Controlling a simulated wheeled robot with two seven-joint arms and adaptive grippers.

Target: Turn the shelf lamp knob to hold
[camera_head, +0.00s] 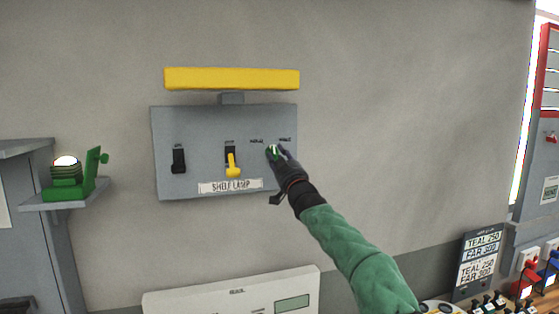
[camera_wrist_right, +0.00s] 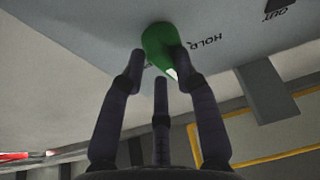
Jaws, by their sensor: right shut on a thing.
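The shelf lamp panel (camera_head: 201,130) is a grey plate on the wall with a "SHELF LAMP" label (camera_head: 230,186). It carries a black switch (camera_head: 179,161) on the left and a yellow-handled lever (camera_head: 232,163) in the middle. My right gripper (camera_head: 277,153) is at the panel's right side, shut on a green knob, which it mostly hides. In the right wrist view my right gripper's dark fingers (camera_wrist_right: 155,80) are around the green knob (camera_wrist_right: 155,42). A white mark shows at the knob's lower edge. My left gripper is out of view.
A yellow bar (camera_head: 232,78) juts out above the panel. A small shelf (camera_head: 62,200) at left bears a green device (camera_head: 70,187). A pale box with a display (camera_head: 235,296) is below. A price board (camera_head: 478,262) stands at lower right.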

